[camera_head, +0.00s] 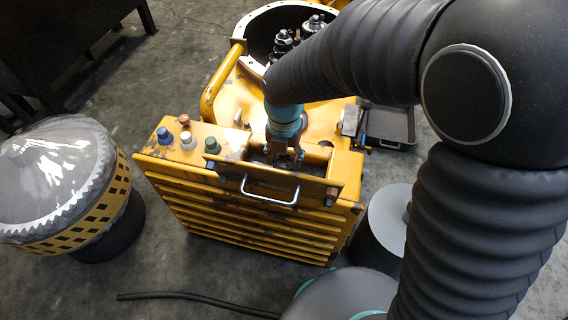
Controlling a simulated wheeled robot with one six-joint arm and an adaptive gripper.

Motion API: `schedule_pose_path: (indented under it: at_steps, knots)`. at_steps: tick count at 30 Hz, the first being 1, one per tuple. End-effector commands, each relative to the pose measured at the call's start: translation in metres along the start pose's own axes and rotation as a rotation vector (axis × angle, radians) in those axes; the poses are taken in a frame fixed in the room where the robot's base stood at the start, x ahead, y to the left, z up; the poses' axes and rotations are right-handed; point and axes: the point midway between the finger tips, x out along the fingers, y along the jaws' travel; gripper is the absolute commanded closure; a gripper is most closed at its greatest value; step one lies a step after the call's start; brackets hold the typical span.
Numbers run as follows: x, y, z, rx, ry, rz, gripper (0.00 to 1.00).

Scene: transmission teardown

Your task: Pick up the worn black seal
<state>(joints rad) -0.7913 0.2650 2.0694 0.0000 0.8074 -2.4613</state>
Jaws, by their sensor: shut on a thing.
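My gripper (286,158) points down into the open top drawer (270,183) of the yellow tool cabinet, just behind its handle. It is shut on a small dark ring-like thing, apparently the worn black seal (285,161), low in the drawer. The wrist and fingers cover part of it, so its full outline and wear do not show. I cannot tell whether it still touches the drawer floor.
The yellow cabinet (260,225) has blue, red, white and green caps on top at left. Behind it stands the yellow transmission housing (238,80) with dark gear shafts. A wrapped drum (60,185) stands left. A black cable (190,297) lies on the floor.

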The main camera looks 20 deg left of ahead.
Motion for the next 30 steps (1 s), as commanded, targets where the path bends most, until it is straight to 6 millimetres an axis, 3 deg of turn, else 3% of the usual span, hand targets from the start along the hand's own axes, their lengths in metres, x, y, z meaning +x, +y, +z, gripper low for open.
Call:
schedule_pose_path:
  at_steps: [16, 30]
  knots:
    - [-0.059, -0.070, 0.067, 0.004, -0.002, 0.001, 0.71]
    - [-0.071, -0.084, 0.081, -0.001, 0.000, 0.000, 0.71]
